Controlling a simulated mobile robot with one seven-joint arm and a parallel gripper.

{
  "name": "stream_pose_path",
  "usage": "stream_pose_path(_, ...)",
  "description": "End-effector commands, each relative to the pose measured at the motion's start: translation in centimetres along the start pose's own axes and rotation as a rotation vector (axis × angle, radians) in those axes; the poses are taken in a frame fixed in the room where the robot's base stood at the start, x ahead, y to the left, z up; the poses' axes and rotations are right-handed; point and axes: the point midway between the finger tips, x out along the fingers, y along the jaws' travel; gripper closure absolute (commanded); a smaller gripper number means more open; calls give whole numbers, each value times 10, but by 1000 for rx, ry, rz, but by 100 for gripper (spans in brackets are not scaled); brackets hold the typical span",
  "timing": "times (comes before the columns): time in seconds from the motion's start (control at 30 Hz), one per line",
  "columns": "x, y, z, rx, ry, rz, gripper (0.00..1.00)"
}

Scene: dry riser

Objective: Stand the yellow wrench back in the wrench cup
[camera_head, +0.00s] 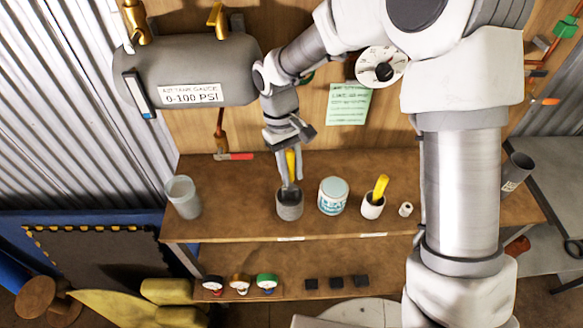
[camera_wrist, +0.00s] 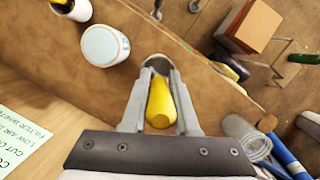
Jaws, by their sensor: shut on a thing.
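The yellow wrench (camera_head: 291,163) is between the fingers of my gripper (camera_head: 289,186), which is shut on it. It also shows between the fingers in the wrist view (camera_wrist: 161,103). It looks roughly upright. A dark grey cup (camera_head: 289,209) stands on the wooden bench directly below my gripper, and its rim shows just past the fingertips in the wrist view (camera_wrist: 157,62). The fingertips are at or just over the cup mouth. The wrench's lower end is hidden, so I cannot tell how far it is inside the cup.
A white tub (camera_head: 333,195) stands just right of the grey cup. Further right are a white cup (camera_head: 372,207) holding a yellow thing and a small white roll (camera_head: 405,209). A translucent grey cup (camera_head: 183,197) stands at left. The bench (camera_head: 235,220) is clear between the left cups.

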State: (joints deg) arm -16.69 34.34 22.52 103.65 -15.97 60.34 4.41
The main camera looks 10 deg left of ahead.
Motion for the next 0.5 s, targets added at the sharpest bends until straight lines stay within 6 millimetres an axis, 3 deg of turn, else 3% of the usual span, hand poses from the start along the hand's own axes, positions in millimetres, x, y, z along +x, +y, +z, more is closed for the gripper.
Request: stream_pose_path(0.5,43,0,-12,0,0,0,100)
